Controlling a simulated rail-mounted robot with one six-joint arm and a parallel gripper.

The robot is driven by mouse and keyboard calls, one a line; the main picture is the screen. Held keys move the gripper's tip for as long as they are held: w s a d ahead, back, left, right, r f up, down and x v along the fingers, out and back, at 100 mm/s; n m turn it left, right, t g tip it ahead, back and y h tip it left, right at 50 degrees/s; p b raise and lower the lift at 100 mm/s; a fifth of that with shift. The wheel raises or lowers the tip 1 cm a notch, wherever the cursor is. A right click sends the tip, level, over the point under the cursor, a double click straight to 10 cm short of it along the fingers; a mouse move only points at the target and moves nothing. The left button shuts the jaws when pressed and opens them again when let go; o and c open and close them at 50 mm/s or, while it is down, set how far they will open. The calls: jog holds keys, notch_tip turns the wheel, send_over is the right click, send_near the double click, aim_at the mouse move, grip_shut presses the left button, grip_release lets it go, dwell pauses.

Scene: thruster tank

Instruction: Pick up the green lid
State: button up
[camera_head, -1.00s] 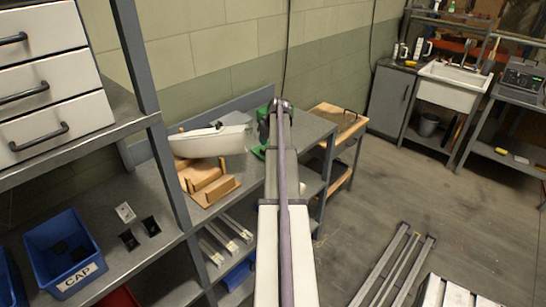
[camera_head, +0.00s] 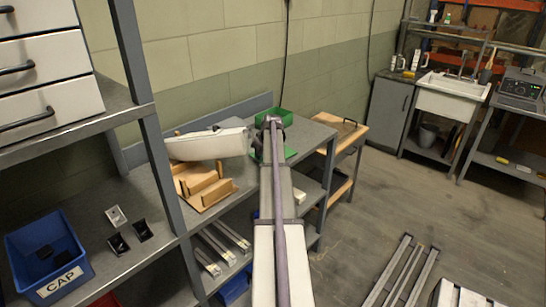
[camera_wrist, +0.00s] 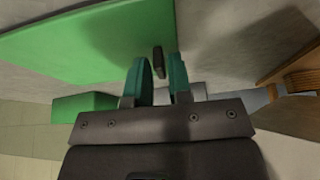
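The green lid (camera_wrist: 90,45) is a flat green panel lying on the grey bench, filling the upper left of the wrist view. Its small dark handle (camera_wrist: 159,62) stands up near the lid's edge. My gripper (camera_wrist: 160,68) is open, with one teal finger on each side of the handle. A small gap shows on both sides, so it does not appear gripped. In the head view, my arm hides most of the lid, and only a green strip (camera_head: 290,153) shows beside my wrist.
A green open box (camera_head: 286,115) stands behind my gripper; it also shows in the wrist view (camera_wrist: 80,107). A white hull-like part (camera_head: 208,145) on a wooden stand (camera_head: 205,188) lies left of my arm. A shelf post (camera_head: 165,170) stands further left. A wooden-topped cart (camera_head: 340,128) is at right.

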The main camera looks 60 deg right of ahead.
grip_shut()
jog(key=shift+r, duration=0.15)
